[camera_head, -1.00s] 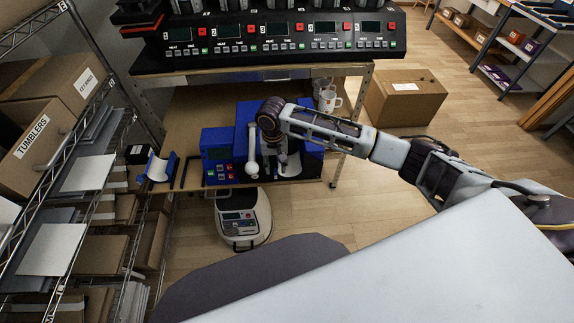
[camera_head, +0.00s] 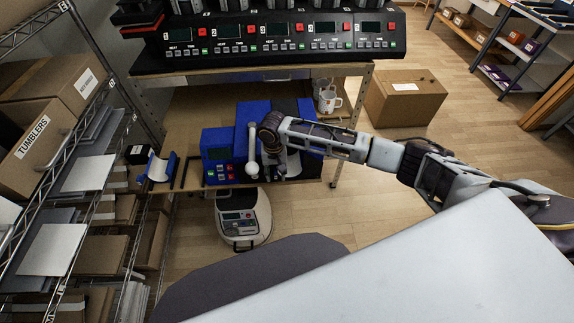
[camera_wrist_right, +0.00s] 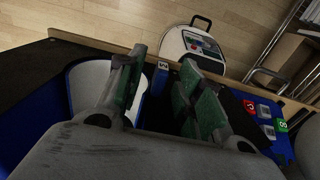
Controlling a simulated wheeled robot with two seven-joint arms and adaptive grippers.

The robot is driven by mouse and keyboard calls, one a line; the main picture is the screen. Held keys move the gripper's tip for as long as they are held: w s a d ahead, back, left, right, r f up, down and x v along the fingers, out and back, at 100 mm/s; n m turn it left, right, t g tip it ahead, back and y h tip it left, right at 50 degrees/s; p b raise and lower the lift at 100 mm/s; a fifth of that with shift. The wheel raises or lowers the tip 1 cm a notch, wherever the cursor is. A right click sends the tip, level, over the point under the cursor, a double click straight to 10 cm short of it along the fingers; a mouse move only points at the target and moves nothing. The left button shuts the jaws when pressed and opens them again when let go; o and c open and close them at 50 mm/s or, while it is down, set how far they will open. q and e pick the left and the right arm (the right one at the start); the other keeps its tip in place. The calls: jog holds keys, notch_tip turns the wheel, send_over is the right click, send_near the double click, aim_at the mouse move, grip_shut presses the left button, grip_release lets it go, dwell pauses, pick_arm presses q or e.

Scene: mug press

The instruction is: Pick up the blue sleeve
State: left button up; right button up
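A curled blue sleeve with a pale inside (camera_head: 158,167) lies on the lower shelf at left, beside the blue press (camera_head: 217,145). In the right wrist view, a blue curved wall with a white inner face (camera_wrist_right: 83,88) stands close to my right gripper (camera_wrist_right: 158,92); I cannot tell whether it is a second sleeve or part of the press. The green-padded fingers are apart, one over the white inner side, the others beyond the blue wall. In the head view my right gripper (camera_head: 273,172) points down at the press, its fingertips mostly hidden. My left gripper is out of view.
A white ball-ended lever (camera_head: 252,168) stands close left of my right gripper. The press buttons (camera_wrist_right: 268,125) are near its fingers. A white mug (camera_head: 329,100) stands behind. A scale (camera_head: 243,215) is in front, below the shelf. A rack with boxes (camera_head: 62,80) fills the left.

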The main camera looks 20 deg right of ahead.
jog(key=shift+f, duration=0.2)
dwell(0.3)
grip_shut()
